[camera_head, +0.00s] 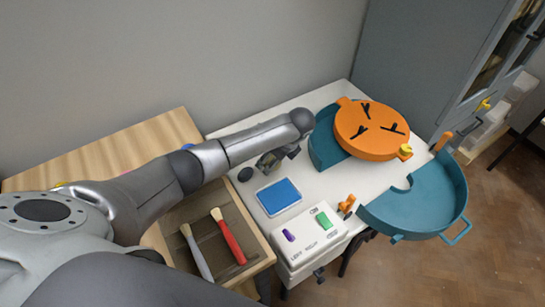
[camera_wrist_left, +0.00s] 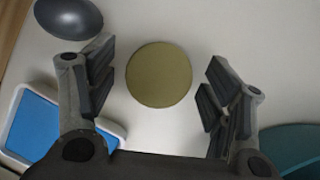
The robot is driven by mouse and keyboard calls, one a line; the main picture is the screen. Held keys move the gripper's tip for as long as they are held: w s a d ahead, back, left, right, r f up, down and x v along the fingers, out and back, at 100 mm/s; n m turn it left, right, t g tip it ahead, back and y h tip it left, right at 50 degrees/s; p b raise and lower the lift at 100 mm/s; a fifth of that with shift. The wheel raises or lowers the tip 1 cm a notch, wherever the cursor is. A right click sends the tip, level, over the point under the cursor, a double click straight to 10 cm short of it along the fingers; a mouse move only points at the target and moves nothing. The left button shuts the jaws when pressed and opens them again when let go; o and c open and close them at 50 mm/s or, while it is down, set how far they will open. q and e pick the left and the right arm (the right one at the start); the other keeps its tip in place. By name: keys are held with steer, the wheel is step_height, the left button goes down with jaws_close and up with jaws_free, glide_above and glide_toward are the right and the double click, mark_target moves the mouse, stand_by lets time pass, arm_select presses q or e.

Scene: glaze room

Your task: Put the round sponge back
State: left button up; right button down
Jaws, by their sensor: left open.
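The round sponge (camera_wrist_left: 159,75) is a flat olive-yellow disc on the white tabletop in the left wrist view. My left gripper (camera_head: 277,159) is low over the white table in the head view. In the left wrist view its fingers are spread wide, one on each side of the sponge, with a gap on both sides and nothing between the pads touching it. In the head view I cannot make out the sponge; my gripper and arm cover that area. My right gripper is not in view.
A blue pad in a white tray (camera_head: 278,196) and a dark rounded object (camera_head: 245,174) lie near the gripper. An orange disc (camera_head: 370,130) sits over a teal basin (camera_head: 322,150) at the back. A wooden drawer (camera_head: 257,240) holds brushes. A white box (camera_head: 310,237) stands in front.

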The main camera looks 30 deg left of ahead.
arm_select(q)
steer(key=v, duration=1.2)
steer(key=shift+r, duration=0.2)
steer(key=shift+w+a, duration=0.1)
stand_by(0.8)
